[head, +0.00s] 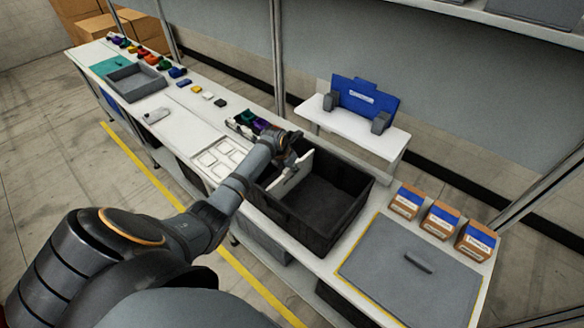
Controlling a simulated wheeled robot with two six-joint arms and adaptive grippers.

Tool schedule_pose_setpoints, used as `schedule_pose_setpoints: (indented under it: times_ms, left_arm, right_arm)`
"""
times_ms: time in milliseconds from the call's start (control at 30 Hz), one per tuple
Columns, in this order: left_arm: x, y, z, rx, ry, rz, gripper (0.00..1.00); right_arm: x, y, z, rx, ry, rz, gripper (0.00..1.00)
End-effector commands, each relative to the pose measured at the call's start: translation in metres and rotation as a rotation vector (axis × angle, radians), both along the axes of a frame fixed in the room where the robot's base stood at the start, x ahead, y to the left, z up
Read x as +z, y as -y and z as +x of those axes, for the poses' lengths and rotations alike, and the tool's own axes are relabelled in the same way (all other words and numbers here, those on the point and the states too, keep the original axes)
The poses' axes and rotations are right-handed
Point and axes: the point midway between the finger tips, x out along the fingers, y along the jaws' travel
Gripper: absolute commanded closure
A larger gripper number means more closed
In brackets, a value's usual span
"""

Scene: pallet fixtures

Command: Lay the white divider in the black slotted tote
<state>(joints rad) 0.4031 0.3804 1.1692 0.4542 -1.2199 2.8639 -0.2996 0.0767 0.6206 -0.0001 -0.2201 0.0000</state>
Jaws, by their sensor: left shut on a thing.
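The black slotted tote (345,200) stands open on the white bench, right of the picture's middle. The white divider (291,177) is upright at the tote's left side, its lower part within the tote's walls. My left gripper (290,158) is shut on the divider at its upper edge, over the tote's left part. The gripper and wrist hide part of the divider and the tote's left wall. I cannot tell whether the divider sits in the slots or touches the floor of the tote. My right gripper is not in view.
A white tray with square pockets (221,157) lies left of the tote. A grey mat (405,275) and several small boxes (441,219) are on the right. A raised white shelf with a blue holder (364,99) stands behind. A grey bin (136,82) and small coloured parts lie far left.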

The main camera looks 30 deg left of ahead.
Motion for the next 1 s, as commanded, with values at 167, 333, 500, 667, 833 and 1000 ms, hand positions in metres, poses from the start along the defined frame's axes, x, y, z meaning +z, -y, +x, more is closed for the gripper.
schedule_pose_setpoints:
  times_ms: [167,333,500,667,833,1000]
  left_arm:
    - [0.000,0.000,0.000,0.000,0.001,0.000,1.00]
    - [-0.003,0.000,0.001,0.000,0.002,0.000,1.00]
    - [-0.005,0.000,0.001,-0.001,0.002,0.000,1.00]
    - [-0.008,0.000,0.000,0.000,0.001,0.000,1.00]
    - [-0.010,0.000,0.000,0.000,0.001,0.000,1.00]
    - [-0.012,0.000,0.001,0.000,0.002,0.000,1.00]
  right_arm:
    - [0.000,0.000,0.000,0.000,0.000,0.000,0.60]
    - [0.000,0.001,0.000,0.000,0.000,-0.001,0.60]
    - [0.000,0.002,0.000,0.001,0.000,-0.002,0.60]
    - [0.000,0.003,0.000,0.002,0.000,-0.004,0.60]
    - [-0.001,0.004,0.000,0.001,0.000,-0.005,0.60]
    - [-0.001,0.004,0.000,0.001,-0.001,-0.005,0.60]
